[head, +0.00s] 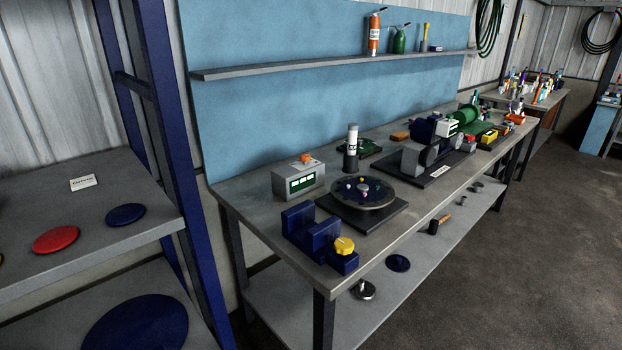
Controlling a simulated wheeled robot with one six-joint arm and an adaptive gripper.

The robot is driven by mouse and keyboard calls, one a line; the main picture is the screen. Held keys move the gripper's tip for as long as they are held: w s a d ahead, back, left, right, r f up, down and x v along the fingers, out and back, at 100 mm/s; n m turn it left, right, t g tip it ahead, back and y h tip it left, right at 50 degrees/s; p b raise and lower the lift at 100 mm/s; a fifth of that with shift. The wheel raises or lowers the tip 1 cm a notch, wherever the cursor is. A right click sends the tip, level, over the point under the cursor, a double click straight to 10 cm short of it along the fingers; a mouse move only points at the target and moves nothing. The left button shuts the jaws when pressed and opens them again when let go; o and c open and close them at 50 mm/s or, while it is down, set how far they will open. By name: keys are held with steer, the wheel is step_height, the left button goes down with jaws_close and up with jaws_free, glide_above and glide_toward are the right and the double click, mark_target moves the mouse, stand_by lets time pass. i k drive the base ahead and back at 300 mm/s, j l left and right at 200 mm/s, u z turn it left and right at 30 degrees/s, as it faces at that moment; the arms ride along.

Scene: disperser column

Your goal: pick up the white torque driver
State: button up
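No thing in the head view can be told for sure as the white torque driver. An upright cylinder with a white upper part and a dark lower part (352,148) stands on the workbench (240,196), behind a round dark plate (345,205). I cannot tell whether it is the driver. Several small coloured pieces, too small to make out, sit on that plate. My gripper is not in view.
A blue stepped block with a yellow knob (344,245) stands at the bench's near end. A grey box with a green display (298,180) is behind it. Machines crowd the bench's far half. A blue-framed rack (160,120) stands at left. The floor (520,260) at right is clear.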

mark_target(352, 127)
steer(key=i+l+u, duration=0.1)
steer(key=i, duration=0.35)
steer(key=i+l, duration=0.3)
steer(key=i, duration=0.15)
steer(key=i+l+u, duration=0.15)
steer(key=i, duration=0.35)
steer(key=i+l, duration=0.3)
steer(key=i+u, duration=0.05)
steer(key=i, duration=0.1)
